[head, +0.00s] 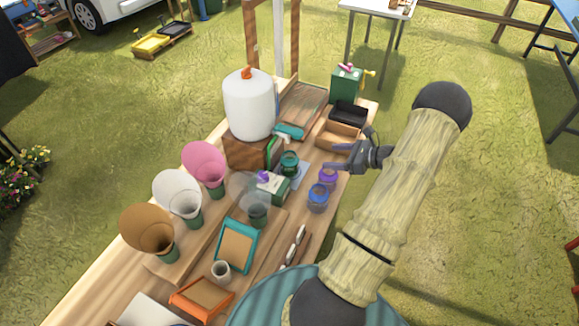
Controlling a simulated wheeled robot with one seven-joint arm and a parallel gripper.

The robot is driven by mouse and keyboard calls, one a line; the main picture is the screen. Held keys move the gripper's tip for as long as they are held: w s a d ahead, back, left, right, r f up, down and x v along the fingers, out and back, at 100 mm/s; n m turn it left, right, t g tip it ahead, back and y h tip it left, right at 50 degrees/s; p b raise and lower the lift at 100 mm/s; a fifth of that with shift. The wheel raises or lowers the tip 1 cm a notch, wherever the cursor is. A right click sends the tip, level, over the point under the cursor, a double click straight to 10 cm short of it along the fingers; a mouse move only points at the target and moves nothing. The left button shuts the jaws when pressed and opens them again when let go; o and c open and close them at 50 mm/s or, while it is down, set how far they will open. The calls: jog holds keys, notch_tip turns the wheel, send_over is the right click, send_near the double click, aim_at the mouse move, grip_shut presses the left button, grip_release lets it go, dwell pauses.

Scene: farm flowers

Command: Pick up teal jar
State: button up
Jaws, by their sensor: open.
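The teal jar (290,164) is a small, dark green-teal jar standing upright on the wooden table, near the middle. My gripper (334,157) is open and empty, its two fingers pointing left toward the jar. The jar is a short way left of the fingertips and apart from them. A purple jar (328,178) stands just below the gripper in the picture, and a blue jar (318,198) stands next to it.
A white tank (248,105) on a wooden block stands behind the jar. A green box (271,188) and a clear vessel (258,214) are nearby in front. Paper cones, pink (205,165), white (178,193) and brown (148,232), line the left. A wooden tray (338,135) sits behind the gripper.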

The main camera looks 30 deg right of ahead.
jog(key=p, duration=0.4)
send_near(290, 157)
jog(key=w+a+r, duration=0.2)
jog(key=a, duration=0.2)
jog(key=shift+s+d+r, duration=0.1)
jog(key=shift+s+r, duration=0.05)
jog(key=shift+r, duration=0.05)
jog(key=shift+p+x, duration=1.2)
jog(key=shift+x, duration=1.6)
jog(key=shift+s+f, duration=0.15)
jog(key=shift+s, duration=0.25)
grip_shut()
